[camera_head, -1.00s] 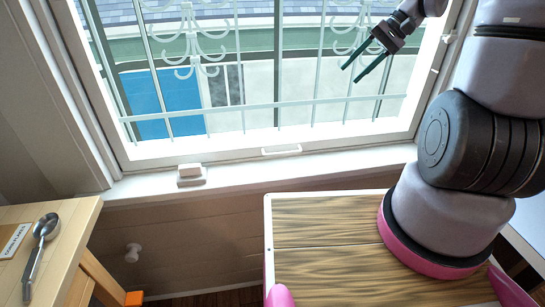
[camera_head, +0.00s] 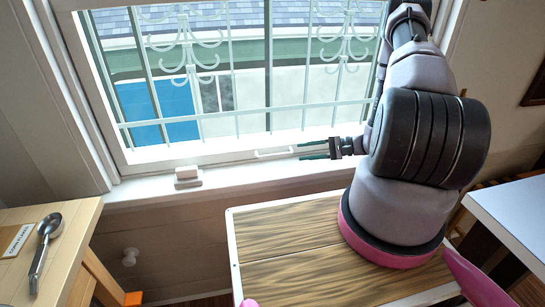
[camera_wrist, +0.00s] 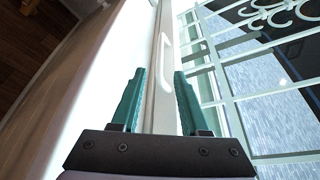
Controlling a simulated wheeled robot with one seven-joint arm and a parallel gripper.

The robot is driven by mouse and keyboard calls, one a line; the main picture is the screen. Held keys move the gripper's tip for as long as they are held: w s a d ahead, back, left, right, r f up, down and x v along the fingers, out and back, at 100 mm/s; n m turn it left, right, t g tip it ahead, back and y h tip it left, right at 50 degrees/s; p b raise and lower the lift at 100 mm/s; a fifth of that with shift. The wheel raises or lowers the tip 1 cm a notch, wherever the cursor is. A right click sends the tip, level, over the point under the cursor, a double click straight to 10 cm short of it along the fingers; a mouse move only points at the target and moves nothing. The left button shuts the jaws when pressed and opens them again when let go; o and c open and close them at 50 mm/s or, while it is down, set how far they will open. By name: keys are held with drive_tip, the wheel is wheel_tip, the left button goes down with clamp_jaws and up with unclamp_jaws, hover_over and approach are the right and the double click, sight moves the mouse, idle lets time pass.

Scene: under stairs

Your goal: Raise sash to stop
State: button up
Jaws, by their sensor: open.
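The window sash (camera_head: 215,158) is a white frame low in the window opening, with its bottom rail close above the sill. A white handle (camera_head: 274,153) sits on that rail; it also shows in the wrist view (camera_wrist: 166,52), ahead of the fingertips. My gripper (camera_head: 312,150) is open and empty, just right of the handle, at about its height. In the wrist view my gripper (camera_wrist: 158,75) has its two green fingers spread on either side of the rail's line. I see no contact with the handle.
A white block on a small dish (camera_head: 187,177) stands on the sill (camera_head: 235,178). Pale bars (camera_head: 230,85) lie beyond the sash.

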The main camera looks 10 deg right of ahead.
sight(283, 154)
drive_tip(key=x, duration=1)
drive_tip(key=shift+w+a, duration=0.15)
drive_tip(key=shift+a, duration=0.05)
clamp_jaws()
idle(1.1)
